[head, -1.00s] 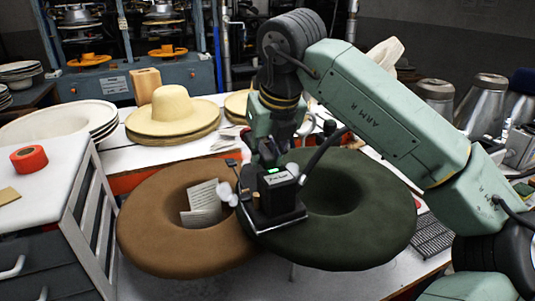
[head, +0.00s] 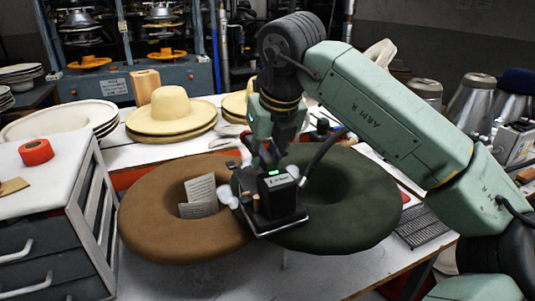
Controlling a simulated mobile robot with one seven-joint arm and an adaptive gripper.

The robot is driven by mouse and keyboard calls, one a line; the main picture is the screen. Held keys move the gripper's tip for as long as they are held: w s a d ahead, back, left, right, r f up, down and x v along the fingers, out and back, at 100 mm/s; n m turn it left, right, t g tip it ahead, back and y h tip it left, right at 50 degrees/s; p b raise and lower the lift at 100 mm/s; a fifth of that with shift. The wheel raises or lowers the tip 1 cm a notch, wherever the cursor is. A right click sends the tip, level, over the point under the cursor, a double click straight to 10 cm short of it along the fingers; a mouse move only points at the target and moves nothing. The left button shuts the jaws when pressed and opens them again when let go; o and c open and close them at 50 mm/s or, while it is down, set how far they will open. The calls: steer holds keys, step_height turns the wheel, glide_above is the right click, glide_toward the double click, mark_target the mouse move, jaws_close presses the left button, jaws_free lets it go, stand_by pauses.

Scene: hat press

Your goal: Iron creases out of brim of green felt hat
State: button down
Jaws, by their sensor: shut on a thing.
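The green felt hat (head: 365,215) lies brim up on the white table, its crown opening (head: 322,190) a dark hollow in the middle. My gripper (head: 268,165) is shut on a black iron (head: 272,205) with a small green light. The iron sits over the left side of the green brim, close to where it meets the brown hat; whether its plate touches the felt is hard to tell. White puffs, probably steam, show beside the iron. My fingers are partly hidden behind the iron and the dark wrist.
A brown hat (head: 160,225) with a paper slip (head: 199,196) in its opening adjoins the green hat at left. Straw hats (head: 172,112) stand behind. A drawer cabinet with red tape (head: 36,152) is at left. A grille (head: 425,227) lies at right.

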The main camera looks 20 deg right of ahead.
steer(key=shift+w+r, duration=0.2)
steer(key=shift+r, duration=0.9)
steer(key=shift+r+p, duration=0.5)
steer(key=shift+r, duration=2.5)
steer(key=shift+f, duration=0.15)
